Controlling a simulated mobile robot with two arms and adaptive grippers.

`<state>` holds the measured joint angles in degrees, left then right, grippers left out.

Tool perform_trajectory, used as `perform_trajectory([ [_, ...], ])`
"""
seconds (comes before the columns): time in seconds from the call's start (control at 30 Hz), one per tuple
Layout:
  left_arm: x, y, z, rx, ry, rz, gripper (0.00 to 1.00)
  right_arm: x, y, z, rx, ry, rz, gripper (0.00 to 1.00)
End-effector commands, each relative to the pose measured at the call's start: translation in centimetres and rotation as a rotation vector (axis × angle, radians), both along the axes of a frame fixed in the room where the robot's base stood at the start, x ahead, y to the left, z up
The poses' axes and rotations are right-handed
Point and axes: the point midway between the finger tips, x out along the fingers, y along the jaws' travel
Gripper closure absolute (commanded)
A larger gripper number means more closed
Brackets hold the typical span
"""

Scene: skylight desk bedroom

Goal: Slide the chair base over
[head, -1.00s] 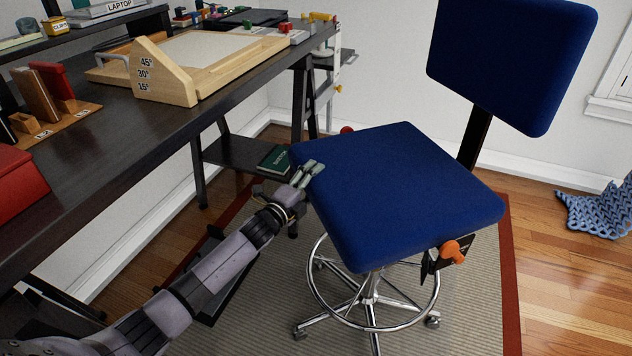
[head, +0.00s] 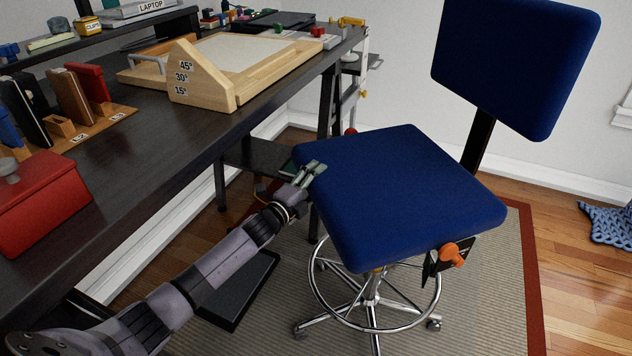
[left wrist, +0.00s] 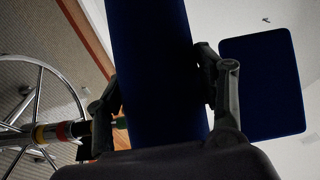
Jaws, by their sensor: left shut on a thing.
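The chair has a blue seat (head: 400,195), a blue backrest (head: 515,65) and a chrome base (head: 370,300) with a foot ring and casters. The base stands on the striped rug. My left gripper (head: 314,172) is shut on the left corner of the seat. In the left wrist view, the seat edge (left wrist: 158,70) lies between the two fingers of my left gripper (left wrist: 160,100). The foot ring (left wrist: 45,95) shows at the left there, and the backrest (left wrist: 262,85) at the right. An orange knob (head: 452,254) sits under the seat's front right side. My right gripper is not in view.
A dark desk (head: 150,135) runs along the left, with a wooden drawing board (head: 240,65) and a red box (head: 40,200) on it. A black flat thing (head: 240,290) lies low beneath my left arm. A blue knitted thing (head: 605,222) lies on the floor at right.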

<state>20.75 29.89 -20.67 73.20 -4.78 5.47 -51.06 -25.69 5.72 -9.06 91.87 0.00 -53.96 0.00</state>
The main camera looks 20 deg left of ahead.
Motion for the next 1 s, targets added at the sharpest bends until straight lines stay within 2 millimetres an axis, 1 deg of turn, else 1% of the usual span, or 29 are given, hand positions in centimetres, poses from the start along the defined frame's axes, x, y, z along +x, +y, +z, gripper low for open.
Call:
perform_trajectory([
  [0.03,0.0,0.32,-0.05,0.014,-0.002,0.004,0.98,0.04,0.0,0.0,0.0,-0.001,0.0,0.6],
  [0.2,-0.01,0.3,-0.05,0.013,-0.002,0.003,0.98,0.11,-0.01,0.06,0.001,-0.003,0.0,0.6],
  [0.23,-0.01,0.29,-0.05,0.013,-0.002,0.003,0.36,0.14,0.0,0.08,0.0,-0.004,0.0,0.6],
  [0.57,-0.02,0.06,-0.04,0.005,0.0,0.001,0.14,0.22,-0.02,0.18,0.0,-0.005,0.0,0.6],
  [0.87,-0.05,0.0,-0.03,0.002,0.0,0.0,0.13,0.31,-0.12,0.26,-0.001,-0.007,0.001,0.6],
  [1.0,-0.84,0.23,-0.16,0.002,0.002,0.0,0.13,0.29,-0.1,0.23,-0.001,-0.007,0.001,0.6],
])
